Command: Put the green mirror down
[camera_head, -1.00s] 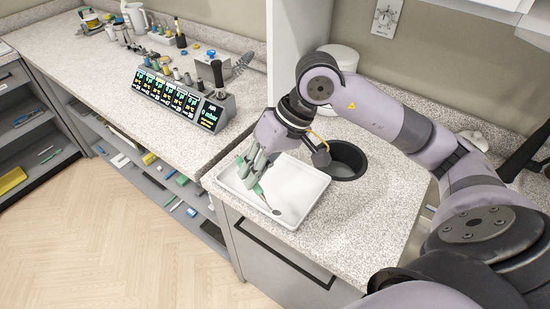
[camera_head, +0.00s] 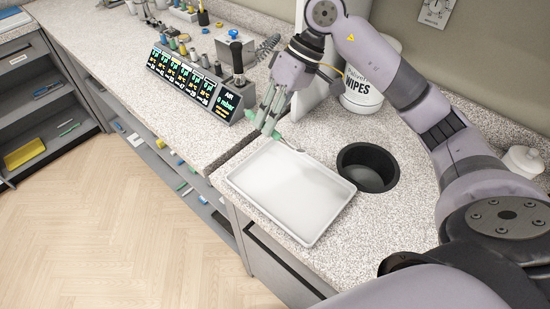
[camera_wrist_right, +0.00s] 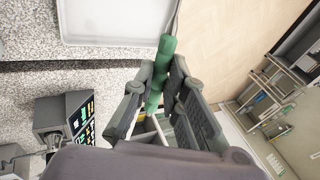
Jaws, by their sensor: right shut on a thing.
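My right gripper (camera_head: 268,118) is shut on the green mirror (camera_head: 276,134), near the back left corner of the white tray (camera_head: 290,190). The mirror's thin end points toward the tray's back edge; whether it touches anything I cannot tell. In the right wrist view the green handle (camera_wrist_right: 161,72) sits between the two fingers (camera_wrist_right: 163,80), with the tray (camera_wrist_right: 115,20) at the top. The tray lies empty on the speckled counter. My left gripper is not in view.
A round black bin opening (camera_head: 368,167) is right of the tray. A wipes tub (camera_head: 362,92) stands behind it. A control unit with lit displays (camera_head: 195,82) is at the left. The tray lies close to the counter's front edge.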

